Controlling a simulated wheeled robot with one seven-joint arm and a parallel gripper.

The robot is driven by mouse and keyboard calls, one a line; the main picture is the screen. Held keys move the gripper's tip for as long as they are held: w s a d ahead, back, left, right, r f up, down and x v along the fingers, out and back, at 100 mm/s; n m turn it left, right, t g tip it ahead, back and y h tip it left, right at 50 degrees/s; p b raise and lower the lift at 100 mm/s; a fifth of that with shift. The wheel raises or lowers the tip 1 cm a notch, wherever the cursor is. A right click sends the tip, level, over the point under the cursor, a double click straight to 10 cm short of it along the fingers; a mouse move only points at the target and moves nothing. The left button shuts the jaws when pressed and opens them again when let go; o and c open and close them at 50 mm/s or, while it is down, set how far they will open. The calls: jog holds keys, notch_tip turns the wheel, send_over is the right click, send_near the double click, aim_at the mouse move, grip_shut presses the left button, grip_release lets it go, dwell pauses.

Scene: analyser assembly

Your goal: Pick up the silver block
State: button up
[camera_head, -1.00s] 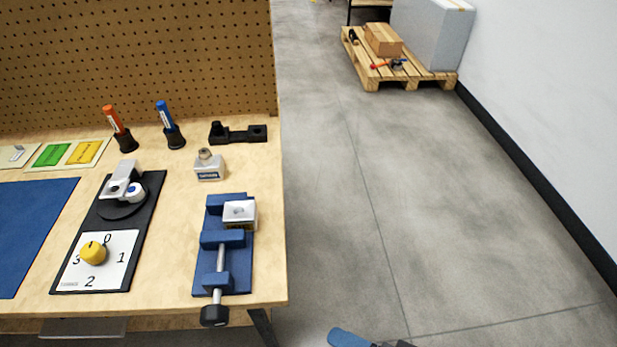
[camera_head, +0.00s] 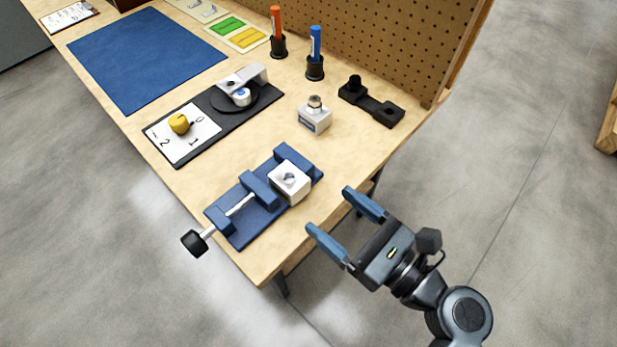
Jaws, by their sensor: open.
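A silver block (camera_head: 290,180) with a round hole in its top sits in the blue vise (camera_head: 242,228) at the table's near right corner. A second silver-white block (camera_head: 315,118), with a label and a metal knob on top, stands on the table behind the vise. My gripper (camera_head: 336,212) is open and empty. Its two blue fingers point toward the table edge, to the right of and a little below the block in the vise, apart from it.
An orange marker (camera_head: 276,24) and a blue marker (camera_head: 315,44) stand in black cups. A dial plate (camera_head: 184,137) is left of the vise. Bare tabletop (camera_head: 353,150) lies right of the labelled block.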

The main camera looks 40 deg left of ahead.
aim_at(301, 188)
jog(key=a, duration=0.6)
jog(key=shift+w+a, duration=0.15)
jog(key=shift+a, duration=0.2)
jog(key=shift+c, duration=0.2)
jog(key=c, duration=1.3)
